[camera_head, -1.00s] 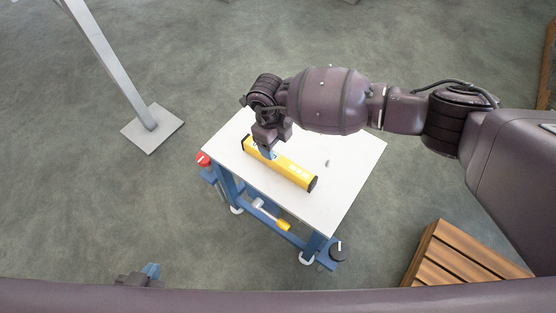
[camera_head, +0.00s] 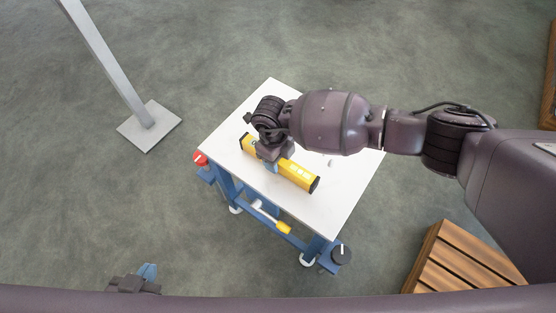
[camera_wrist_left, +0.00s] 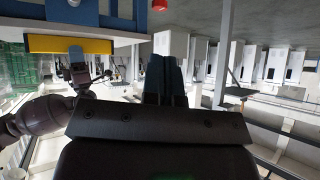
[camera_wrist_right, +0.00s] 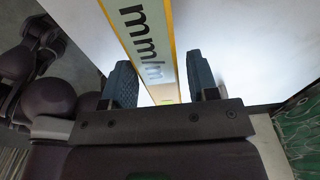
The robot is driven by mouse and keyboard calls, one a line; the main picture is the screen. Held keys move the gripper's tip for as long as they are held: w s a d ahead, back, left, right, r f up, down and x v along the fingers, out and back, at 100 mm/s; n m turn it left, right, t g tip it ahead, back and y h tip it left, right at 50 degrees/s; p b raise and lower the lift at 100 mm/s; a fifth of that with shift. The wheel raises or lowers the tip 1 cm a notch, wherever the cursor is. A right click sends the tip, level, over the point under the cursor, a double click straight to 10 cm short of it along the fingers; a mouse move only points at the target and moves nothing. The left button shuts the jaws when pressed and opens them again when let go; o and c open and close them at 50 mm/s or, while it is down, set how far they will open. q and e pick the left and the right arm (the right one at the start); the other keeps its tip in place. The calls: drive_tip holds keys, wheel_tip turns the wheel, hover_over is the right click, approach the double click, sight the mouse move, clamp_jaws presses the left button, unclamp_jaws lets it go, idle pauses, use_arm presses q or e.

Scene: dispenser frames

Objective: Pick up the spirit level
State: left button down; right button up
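The yellow spirit level (camera_head: 298,176) lies on the white top of a small cart (camera_head: 335,205). My right gripper (camera_head: 270,165) is over its middle, pointing down, and hides part of it. In the right wrist view the level (camera_wrist_right: 155,50) runs between the two blue fingers of my right gripper (camera_wrist_right: 160,82). The fingers stand apart on either side of it, with gaps visible. My left gripper (camera_head: 148,272) is low at the left, away from the cart. In the left wrist view the fingers of my left gripper (camera_wrist_left: 164,80) are close together with nothing seen between them.
The cart has a blue frame, a red knob (camera_head: 200,158) and a black knob (camera_head: 341,254). A yellow-handled tool (camera_head: 283,227) sits below its top. A grey post on a square base (camera_head: 150,127) stands at left. A slatted wooden crate (camera_head: 455,262) is at lower right.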

drive_tip(key=c, duration=0.8)
